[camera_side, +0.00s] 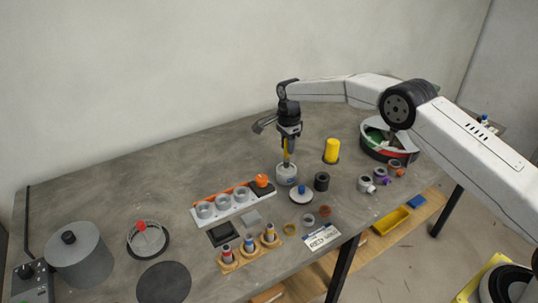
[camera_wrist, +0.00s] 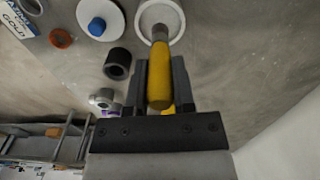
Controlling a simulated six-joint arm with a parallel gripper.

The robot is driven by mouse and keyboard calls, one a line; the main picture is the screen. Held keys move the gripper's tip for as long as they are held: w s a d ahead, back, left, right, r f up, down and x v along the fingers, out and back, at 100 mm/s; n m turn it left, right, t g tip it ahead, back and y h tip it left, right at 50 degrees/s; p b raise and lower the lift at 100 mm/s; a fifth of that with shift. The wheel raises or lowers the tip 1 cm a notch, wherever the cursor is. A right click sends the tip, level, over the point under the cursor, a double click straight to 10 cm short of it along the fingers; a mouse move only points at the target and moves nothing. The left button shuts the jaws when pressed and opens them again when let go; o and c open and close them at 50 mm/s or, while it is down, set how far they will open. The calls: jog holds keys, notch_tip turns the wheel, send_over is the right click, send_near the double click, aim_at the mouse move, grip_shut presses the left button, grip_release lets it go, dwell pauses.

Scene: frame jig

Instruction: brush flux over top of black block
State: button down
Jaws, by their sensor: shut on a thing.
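My gripper (camera_side: 288,146) points down and is shut on the yellow handle of a brush (camera_side: 286,157). The brush also shows between my fingers in the wrist view (camera_wrist: 159,85). Its lower end reaches into a small round pale pot (camera_side: 287,176), whose white rim shows in the wrist view (camera_wrist: 178,28); the bristles are hidden. A black block (camera_side: 262,189) sits at the right end of the white rack, left of the pot, with an orange ball above it. My gripper is apart from that block.
A white rack (camera_side: 224,212) with grey rings lies left of the pot. A white disc with a blue knob (camera_side: 301,189), a dark cylinder (camera_side: 322,181) and a yellow cylinder (camera_side: 332,150) stand close on the right. A round bin (camera_side: 372,150) is farther right. The back left table is clear.

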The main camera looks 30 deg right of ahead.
aim_at(287, 156)
jog(key=shift+f, duration=2.4)
jog(key=shift+r, duration=0.2)
jog(key=shift+r, duration=3.1)
jog(key=shift+r, duration=1.65)
jog(key=shift+f, duration=0.15)
jog(key=shift+f, duration=2.4)
jog(key=shift+f, duration=0.5)
